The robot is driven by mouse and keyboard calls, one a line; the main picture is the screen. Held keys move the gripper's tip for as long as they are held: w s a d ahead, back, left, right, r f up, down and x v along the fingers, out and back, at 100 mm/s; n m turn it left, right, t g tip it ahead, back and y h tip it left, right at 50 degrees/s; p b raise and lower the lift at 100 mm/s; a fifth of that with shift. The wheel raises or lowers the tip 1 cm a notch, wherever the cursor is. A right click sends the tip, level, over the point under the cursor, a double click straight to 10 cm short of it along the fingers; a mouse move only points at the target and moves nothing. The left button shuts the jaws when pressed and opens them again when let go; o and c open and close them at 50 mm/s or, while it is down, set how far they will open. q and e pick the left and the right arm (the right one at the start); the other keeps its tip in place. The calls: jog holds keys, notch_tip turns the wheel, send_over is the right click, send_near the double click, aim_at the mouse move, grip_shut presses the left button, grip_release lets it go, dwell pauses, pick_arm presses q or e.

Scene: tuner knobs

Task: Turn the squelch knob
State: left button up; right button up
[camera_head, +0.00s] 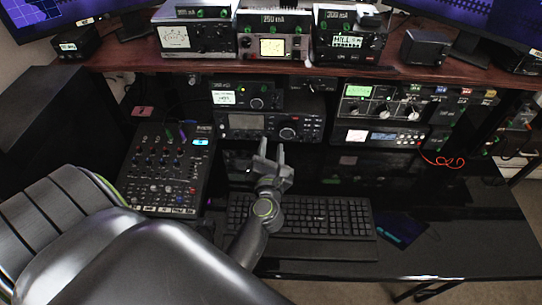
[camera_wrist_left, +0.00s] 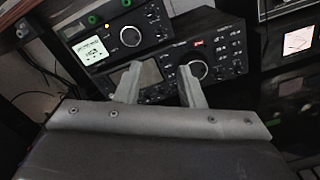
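A black radio (camera_head: 245,124) with a screen and a large round knob (camera_head: 287,133) stands on the desk under the shelf. In the left wrist view the large knob (camera_wrist_left: 196,68) shows near the right fingertip, with smaller knobs and buttons around it. No label is readable, so I cannot tell which knob is the squelch knob. My left gripper (camera_head: 272,152) is in front of the radio, over the desk behind the keyboard. In the left wrist view its two fingers (camera_wrist_left: 158,78) stand apart with nothing between them. I cannot tell whether a fingertip touches the radio. My right gripper is not in view.
A smaller radio (camera_head: 236,98) with a lit screen sits on top. A mixer (camera_head: 165,170) is at left, a keyboard (camera_head: 320,216) in front. More radio units (camera_head: 385,112) stand at right, with a red cable (camera_head: 443,161). The desk's right front is mostly clear.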

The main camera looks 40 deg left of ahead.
pick_arm(q)
jog(key=shift+v, duration=1.45)
dwell(1.0)
